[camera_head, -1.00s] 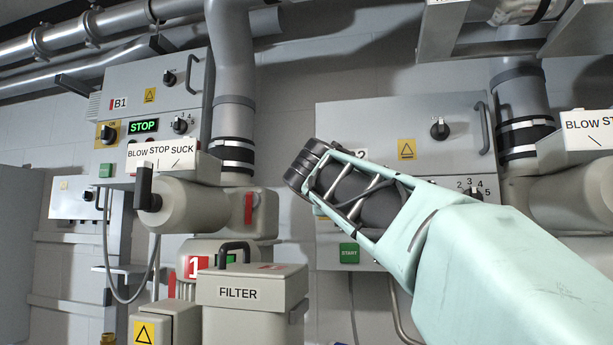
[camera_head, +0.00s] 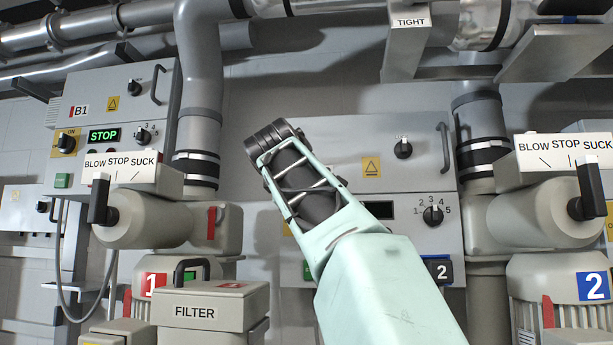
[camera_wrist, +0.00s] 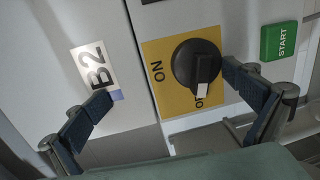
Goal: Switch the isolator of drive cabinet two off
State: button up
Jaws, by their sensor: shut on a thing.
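Drive cabinet two (camera_head: 330,165) is the grey box behind my arm in the head view, and its B2 label (camera_wrist: 95,68) shows in the wrist view. Its isolator is a black round knob (camera_wrist: 190,62) on a yellow plate (camera_wrist: 180,101). The knob's white mark lies at partly covered lettering starting with O, away from the ON word. The fingers and isolator are hidden in the head view.
A green START button (camera_wrist: 279,41) is right of the knob. Cabinet two's display (camera_head: 377,209) is dark. Cabinet B1 (camera_head: 110,100) has a lit STOP display. A filter box (camera_head: 208,305) and blower two (camera_head: 560,285) flank my arm.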

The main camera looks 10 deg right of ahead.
notch_tip(320, 180, up, 7)
jog(key=s+t, duration=0.1)
jog(key=s, duration=0.1)
jog(key=shift+s+d+t, duration=0.15)
jog(key=shift+s+t, duration=0.1)
jog(key=shift+t, duration=0.15)
jog(key=shift+g, duration=0.8)
jog(key=f, duration=0.1)
jog(key=w+f, duration=0.1)
jog(key=f, duration=0.3)
jog(key=shift+w+f, duration=0.2)
jog(key=shift+w, duration=0.2)
jog(key=shift+c, duration=0.2)
jog(key=shift+s+a+f, duration=0.2)
jog(key=shift+c, duration=0.2)
jog(key=shift+s+a+f+b, duration=0.15)
jog(key=shift+s+b, duration=0.25)
jog(key=shift+s+a+f+b, duration=0.1)
jog(key=shift+s+a+b, duration=0.05)
jog(key=shift+s+b, duration=0.25)
jog(key=c, duration=0.6)
jog(key=shift+b+v, duration=0.3)
jog(key=shift+v, duration=0.75)
jog(key=shift+c, duration=0.2)
jog(key=f+b+v, duration=0.1)
jog(key=v, duration=0.7)
jog(key=shift+f+b, duration=0.25)
jog(key=shift+b, duration=0.1)
